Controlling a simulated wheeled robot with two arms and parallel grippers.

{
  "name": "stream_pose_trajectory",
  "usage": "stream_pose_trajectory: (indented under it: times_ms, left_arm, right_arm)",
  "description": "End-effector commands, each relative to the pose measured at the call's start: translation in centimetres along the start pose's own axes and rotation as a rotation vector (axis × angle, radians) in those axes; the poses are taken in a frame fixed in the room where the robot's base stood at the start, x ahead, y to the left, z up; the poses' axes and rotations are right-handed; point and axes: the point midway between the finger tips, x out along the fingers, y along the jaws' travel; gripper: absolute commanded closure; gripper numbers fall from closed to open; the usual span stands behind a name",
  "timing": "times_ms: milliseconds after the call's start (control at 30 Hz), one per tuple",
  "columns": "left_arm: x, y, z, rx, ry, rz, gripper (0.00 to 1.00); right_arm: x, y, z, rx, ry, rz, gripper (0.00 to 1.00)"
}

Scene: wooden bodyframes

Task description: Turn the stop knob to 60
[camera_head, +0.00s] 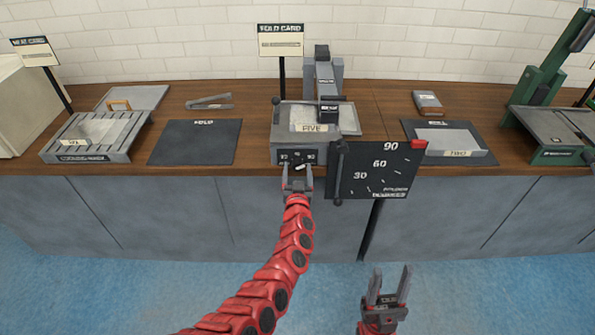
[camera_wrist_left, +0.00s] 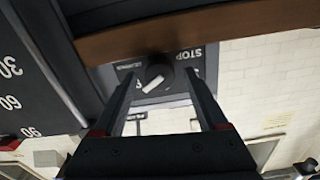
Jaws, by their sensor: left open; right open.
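The stop knob (camera_head: 299,166) is on the front face of the grey folding machine (camera_head: 285,155), below the plate marked FIVE. In the left wrist view the knob (camera_wrist_left: 156,76) is dark and round with a white pointer, beside a STOP label. My left gripper (camera_head: 297,182) is open in front of the knob. In its wrist view the fingers (camera_wrist_left: 160,80) appear on either side of the knob; I cannot tell whether they touch it. My right gripper (camera_head: 388,284) is open and empty, low in front of the counter.
A dark angle board (camera_head: 372,178) marked 30, 60 and 90 stands right of the knob, with a red marker (camera_head: 418,144) by the 90. A wooden counter (camera_head: 255,140) holds trays, mats and a green machine (camera_head: 545,110). The blue floor (camera_head: 480,290) in front is clear.

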Motion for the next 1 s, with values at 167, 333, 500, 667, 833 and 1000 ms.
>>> stream_pose_trajectory:
  times_ms: [167,333,500,667,833,1000]
  left_arm:
    - [-0.02,0.02,0.0,0.0,0.0,0.0,0.32]
    - [-0.04,0.03,0.01,0.0,0.0,0.0,0.63]
    - [-0.04,0.04,0.01,0.0,0.0,0.0,0.93]
    - [-0.05,0.05,0.02,0.0,0.0,0.0,1.0]
    - [-0.05,0.04,0.06,-0.019,0.0,0.0,1.0]
    - [-0.07,0.02,0.16,-0.082,0.0,0.0,1.0]
  right_arm:
    - [0.0,0.0,0.0,0.0,0.0,0.0,0.5]
    - [0.0,0.0,0.0,0.0,0.0,0.0,0.5]
    - [0.0,0.0,0.0,0.0,0.0,0.0,0.5]
    - [0.0,0.0,0.0,0.0,0.0,0.0,0.5]
    - [-0.12,-0.01,0.02,0.0,0.0,0.0,0.5]
    - [-0.43,-0.02,0.08,0.0,0.0,0.0,0.5]
